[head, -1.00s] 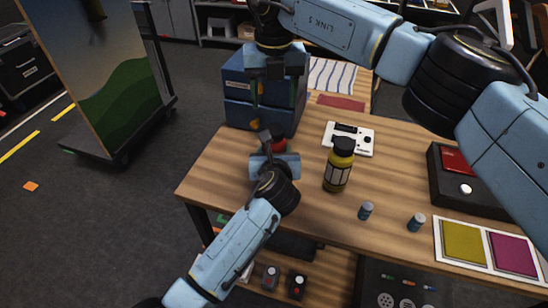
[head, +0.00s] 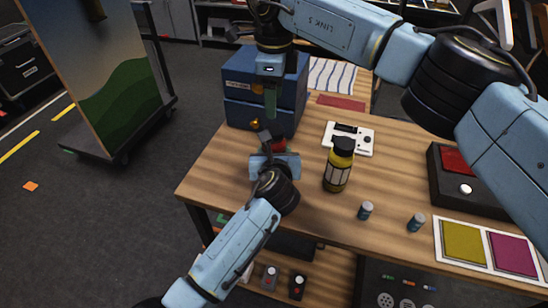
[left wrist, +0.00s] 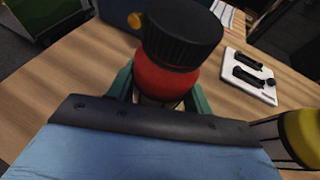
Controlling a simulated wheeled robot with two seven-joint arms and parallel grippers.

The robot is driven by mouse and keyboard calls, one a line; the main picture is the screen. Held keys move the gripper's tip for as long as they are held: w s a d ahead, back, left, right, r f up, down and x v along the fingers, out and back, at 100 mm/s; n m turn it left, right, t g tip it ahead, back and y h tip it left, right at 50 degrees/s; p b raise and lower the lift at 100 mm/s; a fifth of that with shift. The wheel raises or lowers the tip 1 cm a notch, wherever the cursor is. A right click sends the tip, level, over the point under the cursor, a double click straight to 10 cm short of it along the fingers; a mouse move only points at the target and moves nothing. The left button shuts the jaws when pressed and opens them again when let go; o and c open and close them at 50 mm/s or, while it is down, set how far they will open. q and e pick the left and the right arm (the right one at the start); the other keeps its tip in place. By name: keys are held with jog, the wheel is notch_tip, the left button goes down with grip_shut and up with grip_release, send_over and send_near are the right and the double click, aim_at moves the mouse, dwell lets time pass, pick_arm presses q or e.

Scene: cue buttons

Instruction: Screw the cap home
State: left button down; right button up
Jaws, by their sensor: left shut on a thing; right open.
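A red bottle (left wrist: 165,80) with a wide ridged black cap (left wrist: 180,35) stands between the green fingers of my left gripper (left wrist: 160,95), which is shut on it. The cap sits on top of the red part; I cannot tell how tightly. In the head view the red bottle (head: 279,146) is mostly hidden behind my left gripper (head: 274,154), at the table's left end. My right gripper (head: 270,100) points down above the bottle, apart from it. It is open, its fingers seen nearly edge-on.
A yellow bottle (head: 338,170) with a black cap stands to the right. A blue drawer box (head: 238,100) stands behind. A white panel (head: 348,138), two small blue-grey cylinders (head: 366,210), a dark box with a white button (head: 440,190) and coloured pads (head: 463,243) are farther right.

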aim_at(274, 129)
jog(key=n, duration=1.2)
jog(key=shift+f, duration=4.05)
